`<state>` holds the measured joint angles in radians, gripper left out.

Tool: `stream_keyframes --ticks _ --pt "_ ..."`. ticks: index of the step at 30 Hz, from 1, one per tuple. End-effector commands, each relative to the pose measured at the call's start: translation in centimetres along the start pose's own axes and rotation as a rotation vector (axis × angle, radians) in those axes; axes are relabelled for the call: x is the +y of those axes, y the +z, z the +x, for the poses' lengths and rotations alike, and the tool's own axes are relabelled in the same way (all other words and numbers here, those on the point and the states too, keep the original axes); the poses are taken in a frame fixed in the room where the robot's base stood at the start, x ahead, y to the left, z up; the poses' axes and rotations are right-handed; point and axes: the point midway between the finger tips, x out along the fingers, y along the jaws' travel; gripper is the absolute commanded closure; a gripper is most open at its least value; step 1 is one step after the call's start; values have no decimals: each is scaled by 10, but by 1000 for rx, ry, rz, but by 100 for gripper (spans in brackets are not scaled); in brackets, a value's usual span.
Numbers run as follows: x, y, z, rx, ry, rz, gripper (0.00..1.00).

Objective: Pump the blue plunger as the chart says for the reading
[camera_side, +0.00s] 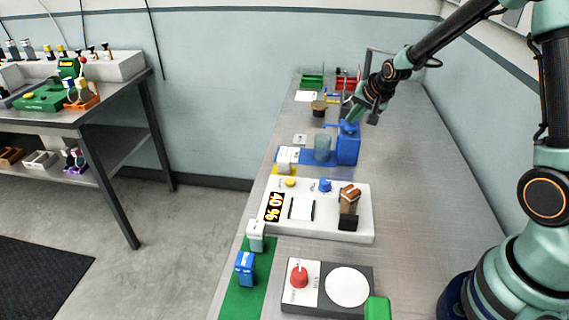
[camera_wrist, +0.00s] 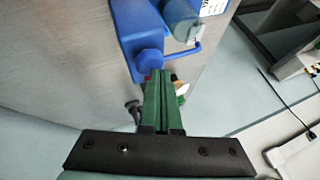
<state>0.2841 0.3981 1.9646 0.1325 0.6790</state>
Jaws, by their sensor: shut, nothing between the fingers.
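A blue pump bottle (camera_side: 347,150) with a blue plunger head (camera_side: 349,127) stands on a blue base at the back half of the bench. A translucent grey-blue cup (camera_side: 322,148) stands beside it. A white card (camera_side: 288,154), perhaps the chart, is at the base's left end; its print is too small to read. My gripper (camera_side: 354,113) is shut and empty, at or just above the plunger head. In the wrist view its green fingertips (camera_wrist: 160,74) are close to the blue plunger head (camera_wrist: 150,62); contact cannot be told.
The white module (camera_side: 330,228) holds a blue knob (camera_side: 325,185) and a brown block (camera_side: 349,196). A grey box with a red knob (camera_side: 299,276) is in front. Green (camera_side: 312,82) and red bins stand at the back. The bench's right side is clear.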

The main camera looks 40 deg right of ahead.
Motion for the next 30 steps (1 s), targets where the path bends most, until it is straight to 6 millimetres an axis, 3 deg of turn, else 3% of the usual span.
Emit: stream_keyframes --ticks 21,30 --pt "3 4 5 -5 3 0 100" --pt "-1 0 -3 -3 2 0 100"
